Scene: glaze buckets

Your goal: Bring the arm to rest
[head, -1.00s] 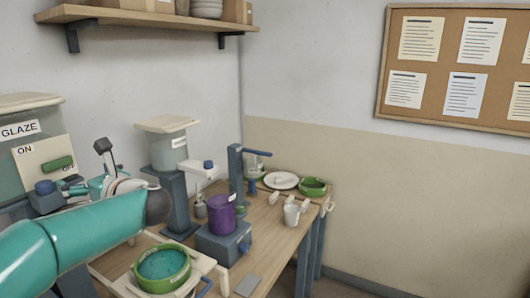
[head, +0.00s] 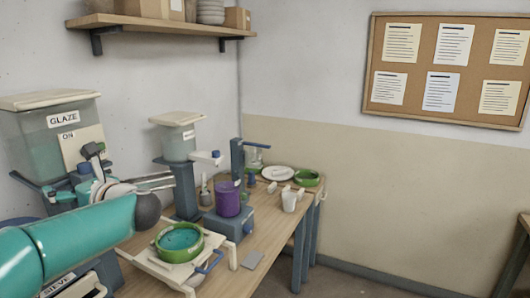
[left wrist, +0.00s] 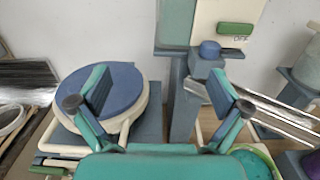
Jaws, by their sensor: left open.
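My left arm enters from the left in the head view, and its turquoise link covers the lower left. My left gripper (head: 90,188) is in front of the glaze dispenser (head: 40,140), partly hidden by its own wrist. In the left wrist view the gripper (left wrist: 160,92) has its two fingers wide apart with nothing between them. Beyond them are a round blue lid or disc (left wrist: 105,88) on a pale base and the dispenser's blue knob (left wrist: 210,48). A green handle (left wrist: 236,29) lies level on the dispenser's front plate. My right gripper is not in view.
On the bench (head: 262,215) stand a green bowl of teal glaze (head: 180,258) on a pale stand, a purple container (head: 228,200), white cups (head: 290,200) and a white plate (head: 277,173). A shelf (head: 150,24) hangs above. Floor at right looks clear.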

